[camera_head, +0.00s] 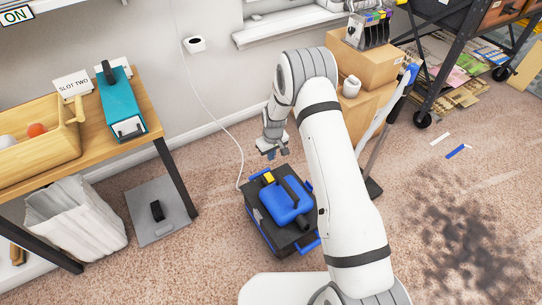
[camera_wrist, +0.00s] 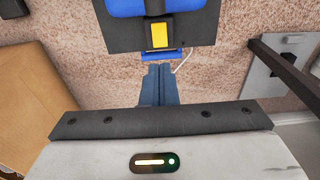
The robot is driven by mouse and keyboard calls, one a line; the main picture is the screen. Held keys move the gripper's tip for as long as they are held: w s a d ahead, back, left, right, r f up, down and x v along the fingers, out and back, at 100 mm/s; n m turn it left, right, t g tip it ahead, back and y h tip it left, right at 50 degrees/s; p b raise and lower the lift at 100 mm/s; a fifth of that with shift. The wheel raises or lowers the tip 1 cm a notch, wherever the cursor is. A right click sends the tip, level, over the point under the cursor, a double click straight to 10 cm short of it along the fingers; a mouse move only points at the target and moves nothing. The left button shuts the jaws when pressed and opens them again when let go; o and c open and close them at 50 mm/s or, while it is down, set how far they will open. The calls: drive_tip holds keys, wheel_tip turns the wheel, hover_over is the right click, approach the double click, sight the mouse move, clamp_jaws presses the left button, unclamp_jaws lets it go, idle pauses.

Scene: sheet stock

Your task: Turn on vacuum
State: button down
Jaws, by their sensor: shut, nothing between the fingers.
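The vacuum (camera_head: 290,208) stands on the carpet, with a black body and a blue top with a dark handle. A yellow switch (camera_head: 268,178) sits on its back edge near the wall. In the wrist view, the yellow switch (camera_wrist: 159,36) is on a dark panel below the blue part. My gripper (camera_head: 271,155) is above and behind the switch, on its wall side, and appears apart from it. In the wrist view my gripper (camera_wrist: 160,70) is shut and empty, its blue-grey fingers together just below the panel in the picture.
A white cord (camera_head: 212,115) runs from the wall outlet (camera_head: 194,44) to the vacuum. Cardboard boxes (camera_head: 362,68) and a long-handled tool stand to the right. A wooden table (camera_head: 80,140) stands left, with a white bin (camera_head: 75,225) and a grey scale-like plate (camera_head: 160,205) below.

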sight(268, 175)
drive_tip(key=shift+f, duration=0.1)
drive_tip(key=t+b, duration=0.1)
drive_tip(key=b, duration=0.2)
drive_tip(key=shift+s+d+b, duration=0.1)
drive_tip(key=shift+d+b, duration=0.05)
drive_tip(key=shift+b, duration=0.2)
drive_tip(key=f+b, duration=0.2)
drive_tip(key=f, duration=0.2)
drive_tip(key=w+a+f+b, duration=0.1)
drive_tip(key=f, duration=0.4)
drive_tip(key=w+f+b, duration=0.1)
drive_tip(key=f+b, duration=0.1)
drive_tip(key=f, duration=0.2)
drive_tip(key=shift+a+f+b, duration=0.15)
drive_tip(key=shift+f+b, duration=0.1)
drive_tip(key=shift+b, duration=0.05)
